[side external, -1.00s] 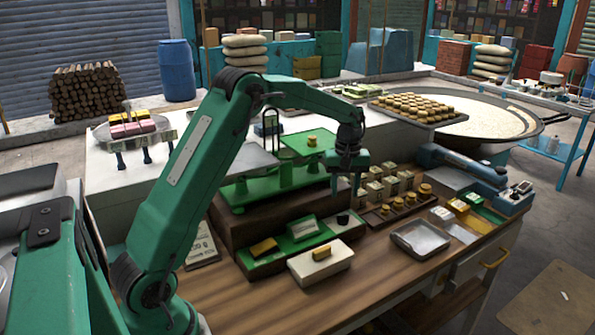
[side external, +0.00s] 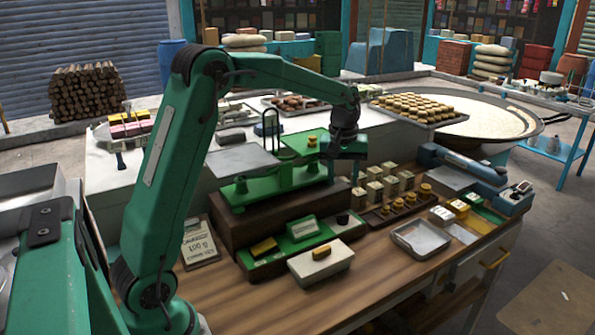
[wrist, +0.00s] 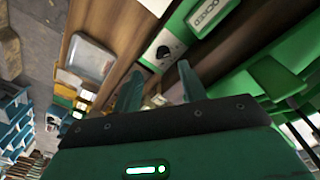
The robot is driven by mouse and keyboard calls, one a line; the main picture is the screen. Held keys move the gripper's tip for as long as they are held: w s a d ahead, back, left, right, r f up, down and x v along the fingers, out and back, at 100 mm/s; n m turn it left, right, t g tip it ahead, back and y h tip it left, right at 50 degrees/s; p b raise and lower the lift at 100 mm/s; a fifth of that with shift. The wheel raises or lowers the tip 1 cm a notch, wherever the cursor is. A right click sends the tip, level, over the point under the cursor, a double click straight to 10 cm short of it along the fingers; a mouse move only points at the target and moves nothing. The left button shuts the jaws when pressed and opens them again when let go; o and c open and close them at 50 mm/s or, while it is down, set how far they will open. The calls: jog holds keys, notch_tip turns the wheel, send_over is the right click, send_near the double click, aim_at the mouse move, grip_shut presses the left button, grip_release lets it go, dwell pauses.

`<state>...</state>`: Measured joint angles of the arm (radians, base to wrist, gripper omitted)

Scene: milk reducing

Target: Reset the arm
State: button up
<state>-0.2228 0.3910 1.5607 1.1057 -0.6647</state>
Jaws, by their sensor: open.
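My gripper (side external: 345,150) is raised beside the right end of the green balance scale (side external: 275,185) in the side external view. Its two fingers show apart and empty in the wrist view (wrist: 158,85). The scale has a grey pan on the left and a green pan on the right, with a small yellow piece (side external: 312,141) on the green pan. The scale stands on a dark wooden box. My gripper overlaps the green pan's right edge in this view; I cannot tell whether they touch.
Small blocks and brass weights (side external: 411,197) stand right of the scale. The wooden counter (side external: 260,300) is bare at the front.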

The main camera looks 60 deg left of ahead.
jog(key=s+d+r+m+t, duration=0.1)
jog(key=s+d+r+m, duration=0.25)
jog(key=s, duration=0.35)
jog(key=s+d+r+m+t, duration=0.1)
jog(key=s+d+r+m, duration=0.1)
jog(key=s+d+r, duration=0.3)
jog(key=s+d+f+m+t, duration=0.1)
jog(key=s+m, duration=0.1)
jog(key=s, duration=0.5)
jog(key=s+d+f+m+t, duration=0.1)
jog(key=s+f+m, duration=0.1)
jog(key=s, duration=0.5)
jog(key=shift+s+d+m+t, duration=0.15)
jog(key=shift+d+m+t, duration=0.1)
jog(key=shift+m+t, duration=0.1)
